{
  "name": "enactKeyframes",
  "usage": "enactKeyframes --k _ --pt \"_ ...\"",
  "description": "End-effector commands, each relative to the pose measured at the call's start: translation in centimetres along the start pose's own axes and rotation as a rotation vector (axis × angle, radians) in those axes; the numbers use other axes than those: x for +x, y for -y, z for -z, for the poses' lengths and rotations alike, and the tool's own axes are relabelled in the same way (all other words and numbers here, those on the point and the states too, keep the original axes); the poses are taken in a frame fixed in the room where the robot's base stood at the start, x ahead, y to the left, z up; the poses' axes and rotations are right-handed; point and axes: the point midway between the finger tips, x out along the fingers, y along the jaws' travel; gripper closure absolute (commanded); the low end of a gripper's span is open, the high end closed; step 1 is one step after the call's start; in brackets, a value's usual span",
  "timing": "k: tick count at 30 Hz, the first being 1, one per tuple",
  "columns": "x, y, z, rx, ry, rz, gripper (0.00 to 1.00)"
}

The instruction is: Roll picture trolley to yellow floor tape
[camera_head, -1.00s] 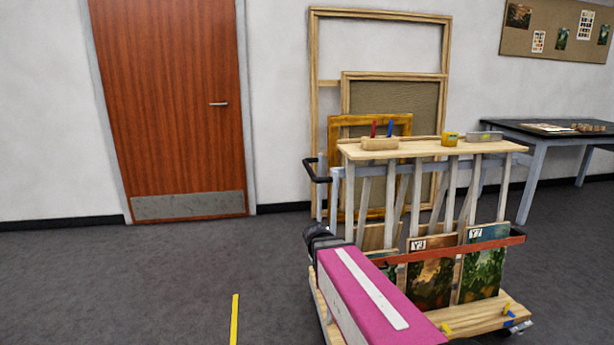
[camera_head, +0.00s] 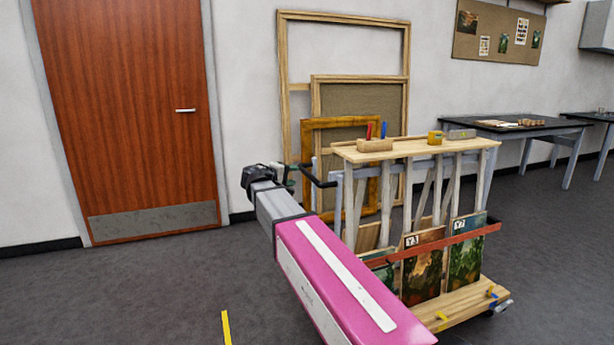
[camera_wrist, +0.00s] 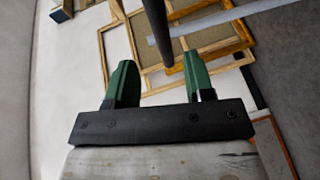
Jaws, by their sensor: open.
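The picture trolley (camera_head: 462,298) stands right of centre in the head view. It has a wooden top shelf, a lower deck with upright canvases behind a red bar, and a black push handle (camera_head: 318,180) on its left end. My gripper (camera_head: 294,172) is at that handle's left, small and partly hidden by my wrist. In the wrist view my gripper (camera_wrist: 162,85) shows two green fingers spread apart, with the dark handle bar (camera_wrist: 157,35) running between and beyond them. I cannot tell whether they touch it. The yellow floor tape (camera_head: 227,328) lies at the bottom, left of the trolley.
A wooden door (camera_head: 130,110) is at the left. Empty frames (camera_head: 345,22) lean on the wall behind the trolley. A dark table (camera_head: 530,131) stands at the right. The grey floor between door and trolley is clear.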

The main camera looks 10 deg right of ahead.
Motion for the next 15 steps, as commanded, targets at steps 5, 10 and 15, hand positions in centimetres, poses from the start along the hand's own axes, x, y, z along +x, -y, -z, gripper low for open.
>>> enactKeyframes --k 5,10,15 --pt "3.5 0.1 0.1 0.000 0.002 0.001 0.52" --pt "6.2 0.1 0.1 0.000 0.001 0.002 0.52" --pt "7.9 0.1 0.1 0.000 0.000 0.002 0.52"
